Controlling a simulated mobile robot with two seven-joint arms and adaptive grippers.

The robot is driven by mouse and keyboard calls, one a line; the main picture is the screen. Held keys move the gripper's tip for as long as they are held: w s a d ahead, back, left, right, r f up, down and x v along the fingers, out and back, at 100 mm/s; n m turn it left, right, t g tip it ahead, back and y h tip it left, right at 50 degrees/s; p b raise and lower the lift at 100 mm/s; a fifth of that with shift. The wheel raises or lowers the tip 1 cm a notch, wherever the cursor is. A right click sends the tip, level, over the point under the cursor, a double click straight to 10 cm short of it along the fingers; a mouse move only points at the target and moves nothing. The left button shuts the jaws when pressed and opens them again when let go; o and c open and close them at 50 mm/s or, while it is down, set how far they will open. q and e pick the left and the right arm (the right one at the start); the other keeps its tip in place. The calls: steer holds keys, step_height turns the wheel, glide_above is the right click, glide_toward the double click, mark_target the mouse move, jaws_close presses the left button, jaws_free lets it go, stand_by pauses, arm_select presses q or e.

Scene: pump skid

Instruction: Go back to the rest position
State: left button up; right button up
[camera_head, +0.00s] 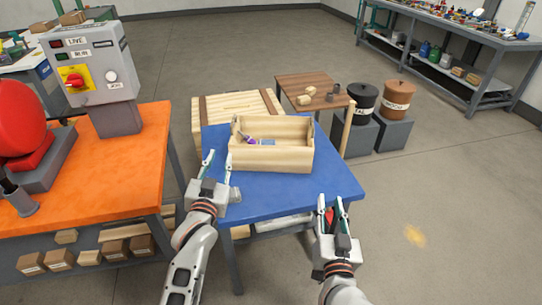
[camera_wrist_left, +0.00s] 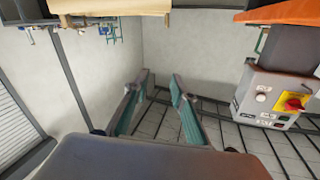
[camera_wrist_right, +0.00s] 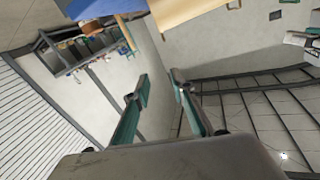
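My left gripper (camera_head: 218,163) is over the left part of the blue table, just in front of the wooden tool box. Its fingers are apart, and the left wrist view shows nothing between them (camera_wrist_left: 153,88). My right gripper (camera_head: 330,206) is at the front right edge of the blue table, pointing away from me. Its fingers are apart, with nothing between them in the right wrist view (camera_wrist_right: 160,85). A small red patch shows between its fingers in the head view; I cannot tell what it is.
The wooden tool box (camera_head: 290,158) stands on the blue table (camera_head: 335,182), holding a purple-and-grey item (camera_head: 260,141). An orange bench (camera_head: 130,160) with a grey control box (camera_head: 92,62) is at left. Two lidded bins (camera_head: 397,97) stand behind right. Floor at right is clear.

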steer(key=shift+s, duration=0.15)
stand_by(0.3)
